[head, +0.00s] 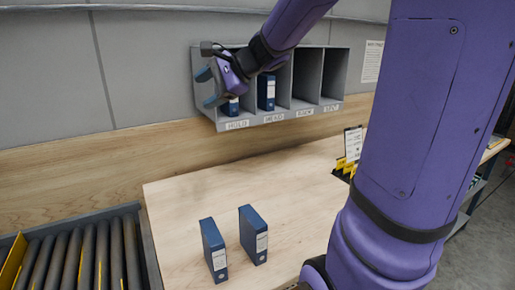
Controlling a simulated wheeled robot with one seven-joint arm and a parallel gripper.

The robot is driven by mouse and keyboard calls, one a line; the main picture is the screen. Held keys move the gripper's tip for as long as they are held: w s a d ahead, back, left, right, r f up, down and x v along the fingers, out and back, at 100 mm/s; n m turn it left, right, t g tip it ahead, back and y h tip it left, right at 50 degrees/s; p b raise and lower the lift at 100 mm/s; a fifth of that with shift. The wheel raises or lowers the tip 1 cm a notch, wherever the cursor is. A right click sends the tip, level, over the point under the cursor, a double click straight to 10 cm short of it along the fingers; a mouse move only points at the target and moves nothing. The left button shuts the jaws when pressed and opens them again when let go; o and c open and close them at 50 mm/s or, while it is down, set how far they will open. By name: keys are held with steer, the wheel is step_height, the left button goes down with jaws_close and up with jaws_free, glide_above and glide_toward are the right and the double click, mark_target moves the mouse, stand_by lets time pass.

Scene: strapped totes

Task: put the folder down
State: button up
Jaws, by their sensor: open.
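My gripper (208,88) is open in front of the leftmost compartment of the grey wall shelf (278,118), the one labelled HOLD. A blue folder (231,107) stands in that compartment, partly hidden behind my gripper. I cannot tell whether the fingers touch it. A second blue folder (266,92) stands upright in the compartment to the right. Two more blue folders with white labels stand upright on the wooden table, a left one (213,249) and a right one (253,234), apart from each other.
The two right shelf compartments look empty. A roller conveyor (75,258) lies at the lower left. A holder with yellow items and a white card (352,142) stands at the table's back right. My arm hides the table's right side. The middle of the table (290,185) is clear.

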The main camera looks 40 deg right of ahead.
steer(key=s+a+f+n+g+h, duration=0.1)
steer(key=s+a+f+n+g, duration=0.1)
steer(key=s+a+n, duration=0.4)
steer(key=s+a+f+n+g+h, duration=0.15)
steer(key=s+n, duration=0.25)
steer(key=s, duration=0.5)
steer(key=s+d+f+n+h, duration=0.1)
steer(key=s+n+h, duration=0.3)
steer(key=s, duration=0.5)
steer(key=f+n+g, duration=0.1)
steer(key=n, duration=0.1)
steer(key=shift+s+d+f+n, duration=0.2)
steer(key=shift+s+f+n, duration=0.1)
steer(key=shift+n, duration=0.1)
